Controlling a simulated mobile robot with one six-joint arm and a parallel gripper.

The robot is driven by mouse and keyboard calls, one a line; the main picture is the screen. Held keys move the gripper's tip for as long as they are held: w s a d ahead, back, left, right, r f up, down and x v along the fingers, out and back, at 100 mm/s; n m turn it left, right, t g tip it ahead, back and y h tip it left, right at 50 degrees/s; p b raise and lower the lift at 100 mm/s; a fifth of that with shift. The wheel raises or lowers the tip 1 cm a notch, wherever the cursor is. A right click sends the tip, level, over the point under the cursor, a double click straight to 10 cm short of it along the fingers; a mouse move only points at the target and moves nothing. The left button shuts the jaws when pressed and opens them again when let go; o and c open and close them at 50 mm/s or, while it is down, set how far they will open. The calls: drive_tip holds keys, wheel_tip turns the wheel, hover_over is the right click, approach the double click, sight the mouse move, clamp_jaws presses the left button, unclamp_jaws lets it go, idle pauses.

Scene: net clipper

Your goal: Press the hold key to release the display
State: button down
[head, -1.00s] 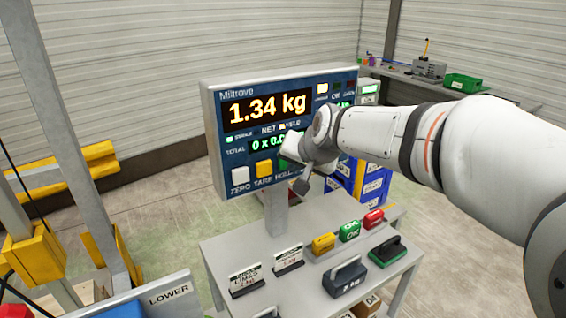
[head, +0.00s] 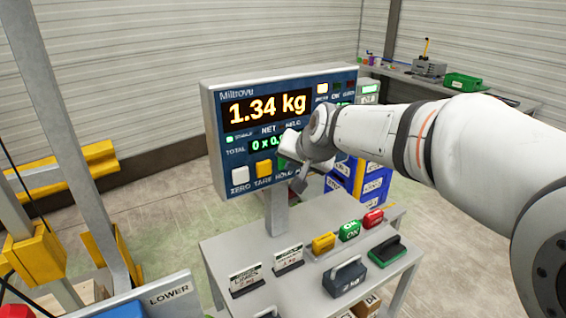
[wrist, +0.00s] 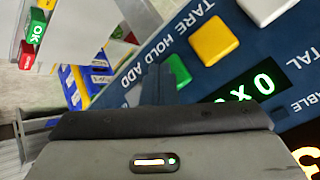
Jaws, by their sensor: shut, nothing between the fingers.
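The blue display panel (head: 240,150) reads 1.34 kg in orange digits (head: 267,107). Below the readout is a row of keys: a white zero key (head: 240,175), a yellow tare key (head: 264,169) and a green hold key (head: 282,163). My gripper covers most of the hold key in the head view. In the wrist view the green hold key (wrist: 179,70) shows partly behind my fingers. My gripper (head: 299,185) is shut and empty, close in front of the panel at the hold key. Contact cannot be told.
A grey table (head: 225,250) below the panel carries label stands (head: 245,281), a dark 2 kg weight (head: 345,278) and small coloured blocks (head: 323,242). Blue crates (head: 372,185) stand behind the table. A yellow-and-grey frame (head: 35,255) is on the left.

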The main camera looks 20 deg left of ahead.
drive_tip(key=shift+s+d, duration=0.1)
drive_tip(key=shift+d, duration=0.05)
drive_tip(key=shift+s+d+b, duration=0.4)
drive_tip(key=shift+d+b, duration=0.05)
drive_tip(key=shift+b, duration=0.05)
drive_tip(key=s+d+b, duration=0.2)
drive_tip(key=s+d, duration=0.1)
drive_tip(key=shift+s+d, duration=0.15)
drive_tip(key=shift+d, duration=0.25)
idle(0.6)
drive_tip(key=s+d+f+g+h, duration=0.1)
drive_tip(key=s+d+f, duration=0.3)
drive_tip(key=d, duration=0.5)
drive_tip(key=s+d+f+m+g+h, duration=0.1)
drive_tip(key=s+d+f+h, duration=0.2)
drive_tip(key=s+d+f, duration=0.2)
drive_tip(key=s+d+f+g+h, duration=0.1)
drive_tip(key=s+d+f+h, duration=0.1)
drive_tip(key=s+d+f, duration=0.3)
drive_tip(key=s+d, duration=0.4)
drive_tip(key=d, duration=0.5)
drive_tip(key=shift+s+d+f+g, duration=0.15)
drive_tip(key=shift+s+f+g, duration=0.1)
drive_tip(key=shift+g, duration=0.05)
